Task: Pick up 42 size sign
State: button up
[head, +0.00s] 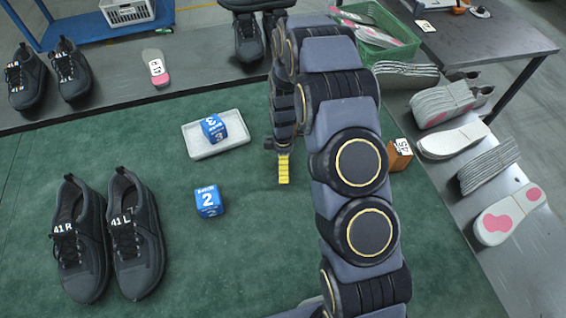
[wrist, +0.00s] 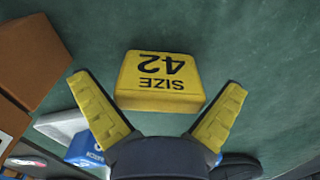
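The 42 size sign (wrist: 160,82) is a yellow block with black "SIZE 42" on it, upside down in the wrist view. It is on the green mat. My gripper (wrist: 157,90) is open, with one ridged yellow finger on each side of the sign and a gap to both. The sign is at the level of the fingertips, and the gripper is empty. In the head view, a yellow finger of my gripper (head: 283,168) shows over the mat at the left of my arm. I cannot make out the sign there; my arm seems to hide it.
Black 41 shoes (head: 137,240) stand at the left. Insoles (head: 452,140) line the right side.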

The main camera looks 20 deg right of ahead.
jog(key=c, duration=0.7)
jog(key=shift+r, duration=0.1)
jog(key=shift+c, duration=0.2)
